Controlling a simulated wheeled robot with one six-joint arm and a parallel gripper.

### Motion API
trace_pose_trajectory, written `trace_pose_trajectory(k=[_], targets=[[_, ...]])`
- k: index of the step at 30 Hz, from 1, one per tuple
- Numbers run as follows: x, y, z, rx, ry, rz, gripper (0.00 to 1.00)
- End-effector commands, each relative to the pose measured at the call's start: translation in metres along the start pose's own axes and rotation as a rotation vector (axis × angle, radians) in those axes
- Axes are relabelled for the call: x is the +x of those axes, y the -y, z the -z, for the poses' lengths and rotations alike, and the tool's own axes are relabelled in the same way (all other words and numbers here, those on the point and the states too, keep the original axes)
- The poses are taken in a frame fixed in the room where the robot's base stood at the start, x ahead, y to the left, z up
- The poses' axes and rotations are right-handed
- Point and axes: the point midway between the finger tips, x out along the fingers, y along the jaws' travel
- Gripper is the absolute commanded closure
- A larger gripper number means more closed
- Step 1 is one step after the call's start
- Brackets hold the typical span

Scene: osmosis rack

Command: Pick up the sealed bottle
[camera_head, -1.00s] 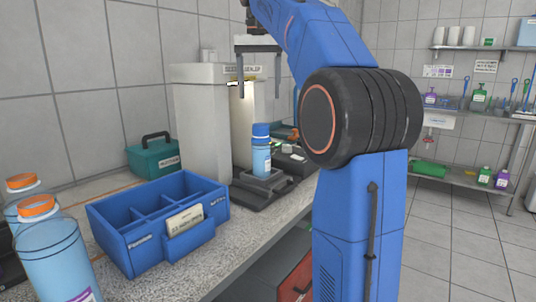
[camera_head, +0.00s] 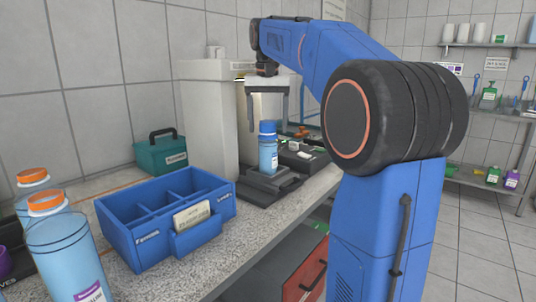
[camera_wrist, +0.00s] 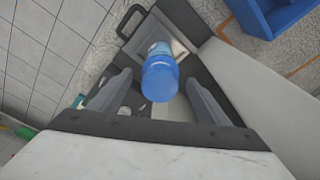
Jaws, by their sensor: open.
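The sealed bottle (camera_head: 268,150) is light blue with a darker blue cap. It stands upright on the dark base of the sealing machine (camera_head: 262,188) on the counter. My gripper (camera_head: 267,122) is open, with its fingers pointing down on either side of the cap in the head view. In the wrist view the bottle (camera_wrist: 159,75) shows from above, cap toward the camera, ahead of and between the two open fingers of my gripper (camera_wrist: 158,92). I see no contact between fingers and bottle.
A blue divided box (camera_head: 165,225) with a label card stands on the counter at left. Two orange-capped bottles (camera_head: 62,250) stand in front. A teal case (camera_head: 161,153) sits by the wall. The machine's pale housing (camera_head: 208,120) rises close behind the bottle.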

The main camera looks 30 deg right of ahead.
Motion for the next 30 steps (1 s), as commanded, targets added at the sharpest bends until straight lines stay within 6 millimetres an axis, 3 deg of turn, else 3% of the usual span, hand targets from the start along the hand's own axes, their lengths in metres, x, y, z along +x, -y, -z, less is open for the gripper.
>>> trace_pose_trajectory(k=[12, 21, 27, 28, 30], targets=[[0.051, 0.000, 0.000, 0.000, 0.001, 0.000, 0.30], [0.054, 0.000, 0.000, 0.000, 0.000, 0.000, 0.30], [0.054, 0.000, 0.000, 0.000, 0.000, 0.000, 0.78], [0.054, 0.000, 0.000, 0.000, 0.000, 0.000, 0.83], [0.054, 0.000, 0.000, 0.000, 0.000, 0.000, 0.84]])
